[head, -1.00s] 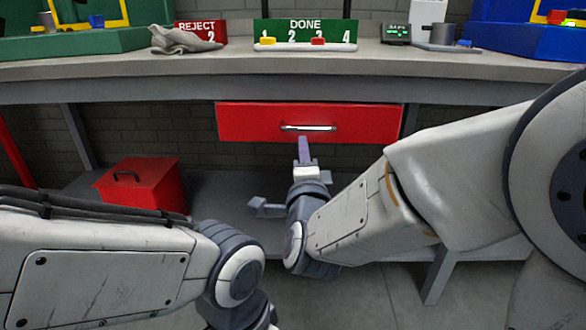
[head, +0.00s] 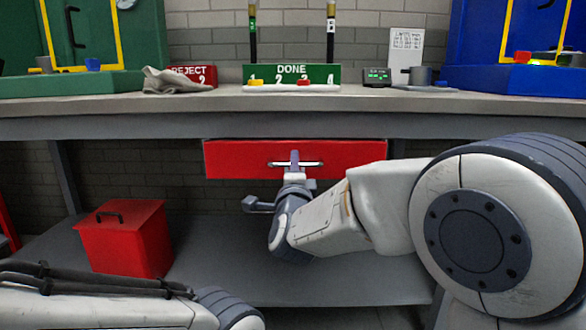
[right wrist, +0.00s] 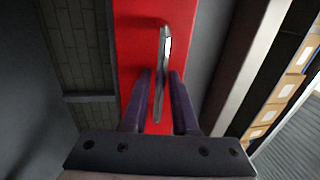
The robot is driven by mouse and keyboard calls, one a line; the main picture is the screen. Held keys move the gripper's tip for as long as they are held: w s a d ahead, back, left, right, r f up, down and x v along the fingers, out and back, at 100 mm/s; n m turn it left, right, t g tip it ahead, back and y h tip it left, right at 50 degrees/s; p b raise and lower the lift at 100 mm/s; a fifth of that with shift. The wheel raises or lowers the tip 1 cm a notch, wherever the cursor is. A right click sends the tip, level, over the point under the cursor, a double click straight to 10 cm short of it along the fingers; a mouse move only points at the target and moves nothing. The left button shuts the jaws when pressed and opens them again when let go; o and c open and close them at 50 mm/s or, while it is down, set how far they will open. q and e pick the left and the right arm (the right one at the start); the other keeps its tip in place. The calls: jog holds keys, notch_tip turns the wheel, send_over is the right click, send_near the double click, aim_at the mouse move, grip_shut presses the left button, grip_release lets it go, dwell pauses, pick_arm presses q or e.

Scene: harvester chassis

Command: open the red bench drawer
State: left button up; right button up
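The red bench drawer (head: 235,159) hangs under the bench top in the head view, and its front looks shut. Its silver bar handle (head: 313,164) is at mid-front, partly covered by my right gripper (head: 294,156). In the right wrist view, the red drawer front (right wrist: 134,38) fills the middle and the handle (right wrist: 163,60) runs lengthwise between the two fingers of my right gripper (right wrist: 160,80). The fingers are apart, one on each side of the bar, with a gap showing beside it. My left gripper is out of view.
A red box (head: 125,240) with a black handle stands on the lower shelf (head: 215,265) at left.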

jog(key=shift+c, duration=0.4)
grip_shut()
jog(key=shift+d, duration=0.15)
dwell(0.9)
